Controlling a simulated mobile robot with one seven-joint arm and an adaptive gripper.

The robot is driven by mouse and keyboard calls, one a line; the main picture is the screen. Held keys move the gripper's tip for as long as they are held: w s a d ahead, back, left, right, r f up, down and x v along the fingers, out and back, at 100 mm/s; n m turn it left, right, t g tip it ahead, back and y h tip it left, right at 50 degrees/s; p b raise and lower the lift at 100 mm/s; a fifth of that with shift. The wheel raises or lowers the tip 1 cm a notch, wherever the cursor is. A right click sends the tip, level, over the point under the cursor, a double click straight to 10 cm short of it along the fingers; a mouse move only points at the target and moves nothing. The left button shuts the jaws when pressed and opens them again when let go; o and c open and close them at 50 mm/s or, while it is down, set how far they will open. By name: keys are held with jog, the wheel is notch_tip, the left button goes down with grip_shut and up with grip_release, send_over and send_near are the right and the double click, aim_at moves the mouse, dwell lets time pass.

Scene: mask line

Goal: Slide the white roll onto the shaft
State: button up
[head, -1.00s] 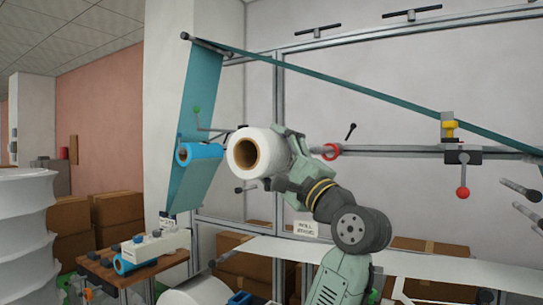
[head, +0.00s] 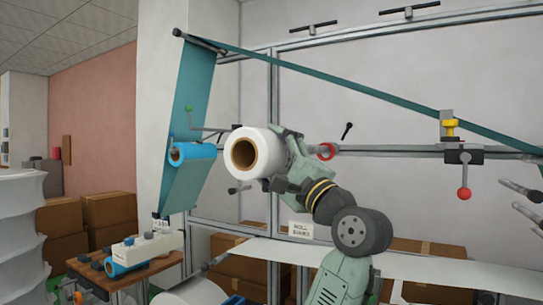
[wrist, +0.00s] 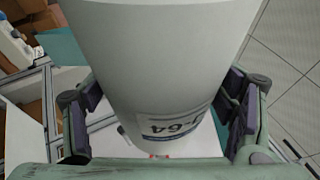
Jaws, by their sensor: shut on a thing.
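The white roll (head: 268,146) has a brown core with its open end facing me in the head view. My gripper (head: 287,158) is shut on it from the right and holds it in the air. In the wrist view the roll (wrist: 160,60) fills the middle between the two finger pads of my gripper (wrist: 165,110), with a printed label at its lower side. A horizontal grey shaft (head: 395,149) with a red ring shows to the right of the roll. The roll hides what lies directly behind it, so I cannot tell whether a shaft tip lines up with the core.
A blue roll (head: 190,152) hangs beside a teal film web (head: 187,110) to the left. A small wooden table (head: 118,272) with a white device is at lower left. Cardboard boxes line the wall.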

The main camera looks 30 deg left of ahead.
aim_at(310, 152)
jog(key=shift+w, duration=0.1)
jog(key=shift+w+d+r, duration=0.1)
jog(key=shift+w+d, duration=0.05)
jog(key=shift+w, duration=1.05)
jog(key=shift+w+d+r, duration=0.1)
jog(key=shift+w, duration=1.1)
jog(key=shift+w+d+f, duration=0.1)
jog(key=shift+w+d, duration=0.05)
jog(key=shift+w, duration=2.35)
jog(key=shift+w+d, duration=0.2)
jog(key=shift+w, duration=2.3)
jog(key=shift+w+d, duration=0.15)
jog(key=shift+w, duration=2.35)
